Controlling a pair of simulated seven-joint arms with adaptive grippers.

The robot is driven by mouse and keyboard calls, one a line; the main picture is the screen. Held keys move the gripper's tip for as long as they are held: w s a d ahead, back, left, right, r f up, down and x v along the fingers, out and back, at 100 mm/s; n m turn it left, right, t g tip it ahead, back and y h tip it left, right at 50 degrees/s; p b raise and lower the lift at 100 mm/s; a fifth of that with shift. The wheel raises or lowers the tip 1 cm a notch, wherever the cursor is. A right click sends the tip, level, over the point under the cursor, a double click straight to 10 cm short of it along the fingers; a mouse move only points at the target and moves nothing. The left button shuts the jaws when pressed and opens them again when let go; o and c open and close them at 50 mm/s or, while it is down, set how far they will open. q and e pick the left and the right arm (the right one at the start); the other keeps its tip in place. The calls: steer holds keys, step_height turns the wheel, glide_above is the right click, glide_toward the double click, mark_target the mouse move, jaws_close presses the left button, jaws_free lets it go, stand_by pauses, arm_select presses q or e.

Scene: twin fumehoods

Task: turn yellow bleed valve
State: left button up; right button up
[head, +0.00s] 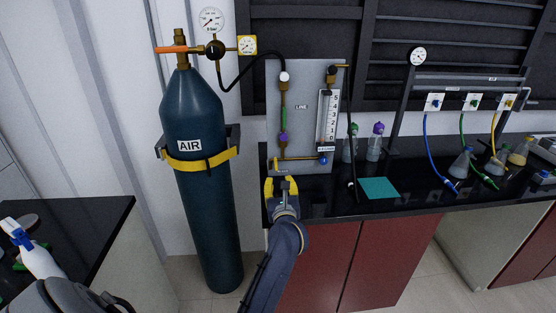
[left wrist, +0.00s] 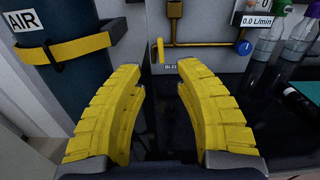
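The yellow bleed valve handle (left wrist: 160,50) shows in the left wrist view as a small upright lever on the grey panel, beside a partly hidden label starting "BLE". In the head view it is at the panel's lower left (head: 276,164), small and close above my gripper. My left gripper (head: 283,184) has yellow fingers and is in front of the panel's lower edge. In the left wrist view the fingers (left wrist: 160,78) are spread apart with nothing between them. The lever stands just beyond the fingertips, roughly centred in the gap; contact is not visible. My right gripper is not in view.
A blue AIR cylinder (head: 197,125) with a yellow strap stands left of the panel (head: 300,90). A blue knob (left wrist: 243,47) and brass pipe are right of the lever. Bottles (head: 374,145) and a teal sheet (head: 380,188) are on the black counter (head: 420,199).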

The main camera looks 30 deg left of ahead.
mark_target(276, 160)
arm_select(q)
steer(key=x, duration=1.5)
steer(key=shift+w+a, duration=0.25)
steer(key=shift+w, duration=0.05)
jaws_close()
